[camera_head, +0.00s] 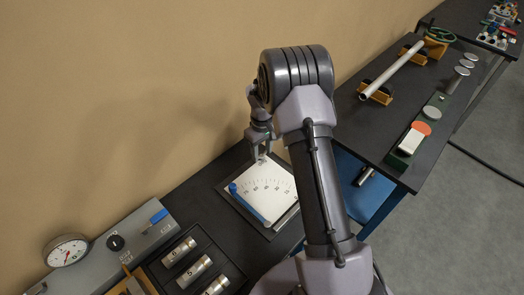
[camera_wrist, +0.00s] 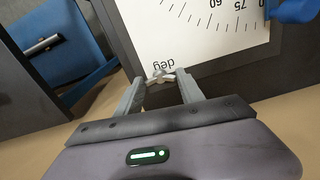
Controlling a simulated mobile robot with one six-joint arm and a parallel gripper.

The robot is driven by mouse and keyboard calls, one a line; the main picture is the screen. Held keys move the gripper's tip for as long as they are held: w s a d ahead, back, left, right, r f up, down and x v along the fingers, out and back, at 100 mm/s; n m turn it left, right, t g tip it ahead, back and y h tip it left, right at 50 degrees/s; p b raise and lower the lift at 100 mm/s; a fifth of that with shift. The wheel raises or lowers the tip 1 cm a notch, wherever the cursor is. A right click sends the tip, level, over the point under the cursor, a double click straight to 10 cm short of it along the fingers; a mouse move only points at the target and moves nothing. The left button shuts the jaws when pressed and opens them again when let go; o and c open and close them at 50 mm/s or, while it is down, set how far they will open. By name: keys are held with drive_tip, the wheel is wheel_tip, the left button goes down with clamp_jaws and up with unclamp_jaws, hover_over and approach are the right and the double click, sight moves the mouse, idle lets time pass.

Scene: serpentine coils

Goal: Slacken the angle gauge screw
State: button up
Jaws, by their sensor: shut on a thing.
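The angle gauge (camera_head: 250,205) is a white plate with a degree scale on a dark base, lying on the black bench, with a blue pointer arm (camera_head: 252,206) along its near edge. The plate (camera_wrist: 195,35) with the "deg" mark also shows in the wrist view. My gripper (camera_head: 261,156) reaches down to the gauge's far corner.
To the left stand a dial gauge (camera_head: 67,251) and a dark tray with several metal cylinders (camera_head: 201,267). To the right, a second bench holds a long tube (camera_head: 391,71) on brackets and a green fixture (camera_head: 404,151). A blue bin (camera_head: 361,196) sits below.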

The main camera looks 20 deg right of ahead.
sight(262, 153)
drive_tip(key=o, duration=1.4)
drive_tip(key=shift+f, duration=0.15)
drive_tip(key=shift+c, duration=0.2)
wheel_tip(262, 153, up, 18)
drive_tip(key=p, duration=0.2)
drive_tip(key=shift+f, duration=0.2)
drive_tip(key=shift+f, duration=0.1)
